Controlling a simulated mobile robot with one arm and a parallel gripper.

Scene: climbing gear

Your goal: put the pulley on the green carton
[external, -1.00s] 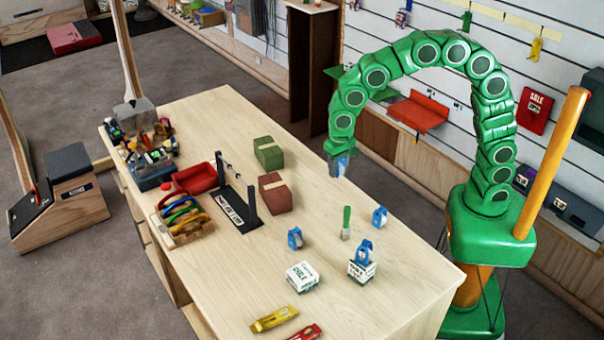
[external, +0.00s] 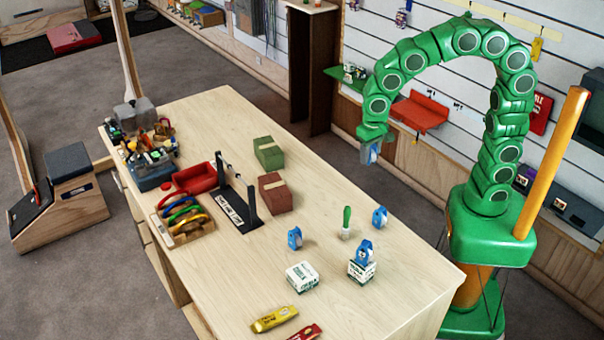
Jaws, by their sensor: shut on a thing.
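The green carton (external: 268,153) sits on the table towards its far side, behind a dark red carton (external: 275,193). My gripper (external: 370,152) is in the air to the right of the green carton and apart from it. It is shut on a small blue thing (external: 374,150), partly hidden by the fingers, which looks like a pulley. Similar blue pulleys stand on the table: one (external: 295,238) near the middle, one (external: 380,216) on the right, and one (external: 363,252) on a white box. The green carton's top looks bare.
A black frame with a bar (external: 238,205) stands left of the cartons, beside a red tray (external: 201,179) and a wooden box of coloured rings (external: 182,220). A green-handled brush (external: 346,222), a white chalk box (external: 302,277) and a yellow tool (external: 273,319) lie nearer. Table space right of the cartons is clear.

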